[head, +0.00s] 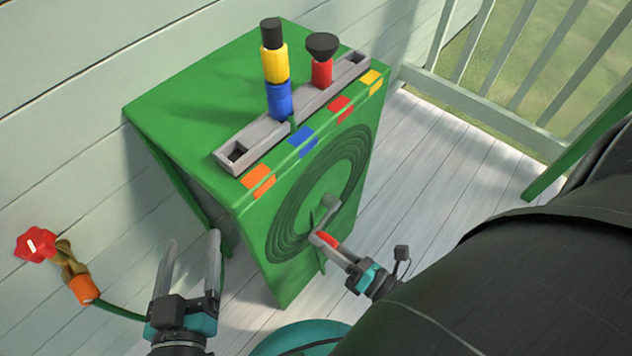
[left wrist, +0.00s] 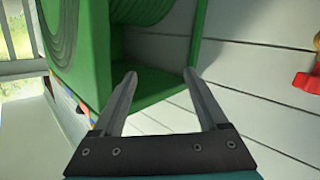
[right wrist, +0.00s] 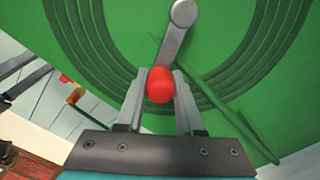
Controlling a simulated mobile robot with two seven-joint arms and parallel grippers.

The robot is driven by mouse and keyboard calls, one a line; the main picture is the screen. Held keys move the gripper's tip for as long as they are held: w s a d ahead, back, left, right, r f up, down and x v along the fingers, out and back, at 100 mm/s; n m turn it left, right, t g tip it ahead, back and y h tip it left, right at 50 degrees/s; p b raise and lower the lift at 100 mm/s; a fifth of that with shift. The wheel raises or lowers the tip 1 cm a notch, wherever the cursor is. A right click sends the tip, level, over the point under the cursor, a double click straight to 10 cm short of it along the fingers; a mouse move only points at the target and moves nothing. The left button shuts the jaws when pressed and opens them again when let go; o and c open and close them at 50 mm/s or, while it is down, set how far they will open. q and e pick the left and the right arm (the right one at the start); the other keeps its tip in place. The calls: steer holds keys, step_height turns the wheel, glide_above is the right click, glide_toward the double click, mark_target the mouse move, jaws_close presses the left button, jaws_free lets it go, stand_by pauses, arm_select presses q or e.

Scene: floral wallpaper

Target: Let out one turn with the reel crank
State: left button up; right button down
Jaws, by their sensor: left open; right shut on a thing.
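The green hose reel box (head: 190,100) stands on the porch floor, with a coiled green hose (head: 285,215) on its front face. The grey reel crank (head: 331,203) sticks out at the coil's middle; in the right wrist view its arm (right wrist: 173,42) runs down from the pivot to a red knob (right wrist: 160,86). My right gripper (head: 324,238) is shut on the red knob (head: 327,239), partly hiding it in the head view. My left gripper (head: 191,252) is open and empty, left of the box's lower front; the left wrist view shows nothing between its fingers (left wrist: 165,98).
A grey rack (head: 225,158) on top holds a yellow-and-blue nozzle (head: 275,68) and a red-and-black nozzle (head: 322,68). Coloured patches line the front edge. At left, a tap with a red handle (head: 36,246) and orange hose connector (head: 83,289) sits at the wall. A railing (head: 490,115) stands behind.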

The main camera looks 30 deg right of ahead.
steer(key=shift+w+d+f+n, duration=0.1)
steer(key=shift+d+f+n, duration=0.2)
steer(key=shift+f+n, duration=0.45)
steer(key=shift+w+d+f+n, duration=0.1)
steer(key=shift+d+f+n, duration=0.1)
steer(key=shift+n, duration=0.35)
steer(key=shift+w+d+f+n, duration=0.1)
steer(key=shift+d+n, duration=0.05)
steer(key=shift+n, duration=0.35)
steer(key=n, duration=0.1)
steer(key=d+f+n, duration=0.1)
steer(key=n, duration=0.1)
steer(key=shift+w+d, duration=0.2)
steer(key=shift+d, duration=0.1)
arm_select(q)
steer(key=shift+s+d+r+t, duration=0.1)
steer(key=shift+s+r+t, duration=0.2)
steer(key=shift+r+t, duration=0.3)
arm_select(e)
steer(key=shift+w+d+f+n, duration=0.15)
steer(key=shift+d+n, duration=0.15)
steer(key=shift+n, duration=0.3)
steer(key=shift+w+d+f+n, duration=0.15)
steer(key=shift+d+n, duration=0.15)
steer(key=shift+n, duration=0.3)
arm_select(q)
steer(key=shift+f, duration=0.1)
arm_select(e)
steer(key=shift+s, duration=0.1)
